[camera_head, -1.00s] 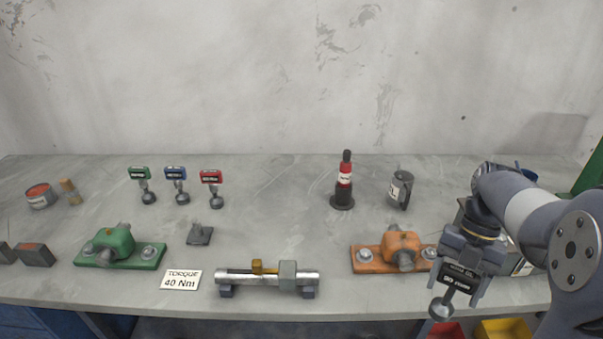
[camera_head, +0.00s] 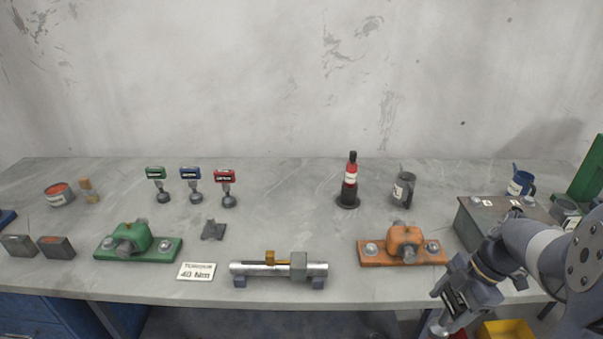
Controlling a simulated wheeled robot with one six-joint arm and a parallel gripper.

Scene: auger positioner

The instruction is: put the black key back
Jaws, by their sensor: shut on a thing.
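My gripper (camera_head: 449,306) is at the lower right, in front of the bench's front edge, tilted down to the left. It is shut on the black key (camera_head: 457,302), whose dark labelled head shows between the jaws and whose round metal end hangs below. A green key (camera_head: 155,173), a blue key (camera_head: 190,174) and a red key (camera_head: 225,177) stand upright in a row at the back left of the bench. A small dark empty holder (camera_head: 213,230) sits in front of the red key.
An orange bearing block (camera_head: 404,237) and a metal box (camera_head: 487,212) are near my arm. A green block (camera_head: 134,238), a torque card (camera_head: 196,271) and a torque tool (camera_head: 279,268) line the front. A red-black bottle (camera_head: 350,181) stands at the back. The centre bench is fairly clear.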

